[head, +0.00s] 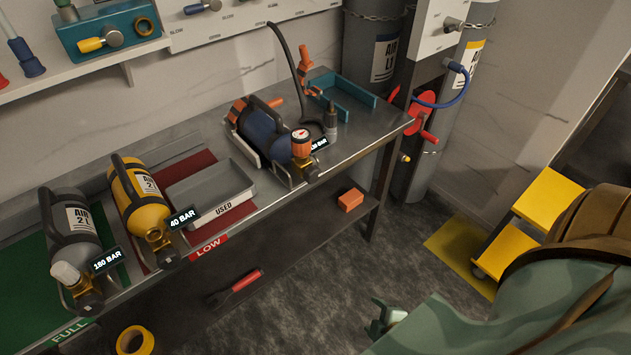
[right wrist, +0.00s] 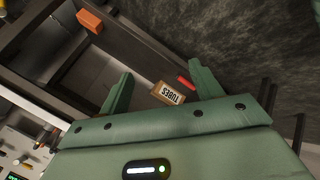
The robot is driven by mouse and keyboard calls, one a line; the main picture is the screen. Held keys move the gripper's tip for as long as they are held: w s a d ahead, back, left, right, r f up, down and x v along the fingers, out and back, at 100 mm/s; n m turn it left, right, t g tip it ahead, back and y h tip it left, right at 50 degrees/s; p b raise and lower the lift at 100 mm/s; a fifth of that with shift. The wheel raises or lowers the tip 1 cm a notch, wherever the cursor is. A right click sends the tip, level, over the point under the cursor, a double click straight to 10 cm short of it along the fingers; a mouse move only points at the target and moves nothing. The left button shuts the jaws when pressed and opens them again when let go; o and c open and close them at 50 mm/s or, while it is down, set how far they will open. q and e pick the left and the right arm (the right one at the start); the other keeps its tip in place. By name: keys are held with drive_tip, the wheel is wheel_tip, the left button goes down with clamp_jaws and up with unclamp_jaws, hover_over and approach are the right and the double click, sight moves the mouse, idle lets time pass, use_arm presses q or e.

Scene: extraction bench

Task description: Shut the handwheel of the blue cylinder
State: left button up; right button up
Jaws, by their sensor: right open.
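The blue cylinder (head: 262,132) lies on the grey bench in the head view, with an orange cap at its far end. My right gripper (head: 385,318) is low in front of the bench, well apart from the cylinder. In the right wrist view my right gripper (right wrist: 161,68) is open, with nothing between its fingers. My left gripper is not in view.
A yellow cylinder (head: 136,195) and a grey cylinder (head: 72,230) lie on the bench left of a grey tray (head: 238,181). A red crank wheel (head: 423,113) is beyond the bench's right end. A yellow step stand (head: 547,194) is at right. A tubes box (right wrist: 168,94) lies below.

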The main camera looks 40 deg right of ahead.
sight(315, 179)
drive_tip(key=w+d+r+n+t+y, duration=0.1)
drive_tip(key=w+r+n+t, duration=0.5)
drive_tip(key=r+n, duration=0.7)
drive_tip(key=w+d+r+n+t+y, duration=0.2)
drive_tip(key=w+r+n+t, duration=0.1)
drive_tip(key=w+r+n, duration=0.8)
drive_tip(key=shift+n, duration=0.6)
drive_tip(key=w, duration=0.4)
drive_tip(key=w+a+r, duration=0.1)
drive_tip(key=w, duration=0.3)
drive_tip(key=w+r, duration=0.1)
drive_tip(key=w, duration=0.3)
drive_tip(key=shift+w+a+r, duration=0.15)
drive_tip(key=shift+w, duration=0.2)
drive_tip(key=c, duration=1)
